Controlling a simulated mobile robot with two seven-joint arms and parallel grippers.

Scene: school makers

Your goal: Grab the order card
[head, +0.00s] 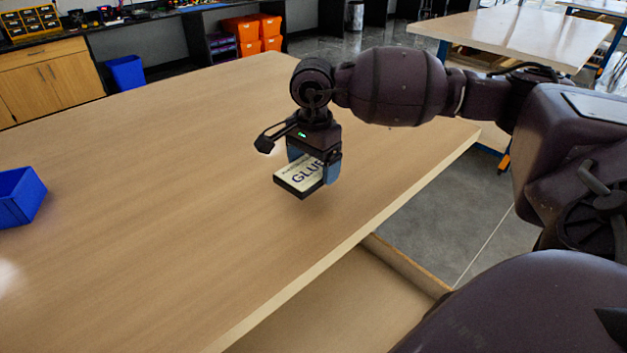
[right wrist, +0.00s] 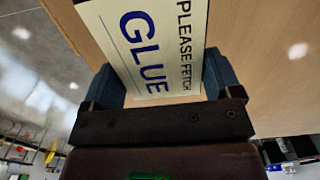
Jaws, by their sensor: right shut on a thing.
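The order card (head: 299,177) is a cream card with a dark edge, and part of the word "GLUE" shows on it in the head view. In the right wrist view the card (right wrist: 150,45) reads "PLEASE FETCH GLUE". My right gripper (head: 315,168) is shut on the card, with one blue finger on each side of it. The card is tilted and looks held over the wooden table (head: 150,190); I cannot tell whether its lower edge touches the top. My left gripper is not in view.
A blue bin (head: 20,196) stands on the table at the left edge. An open drawer or shelf (head: 330,305) shows below the table's near edge. Orange bins (head: 250,35) and another blue bin (head: 126,72) are beyond the table. The tabletop around the card is clear.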

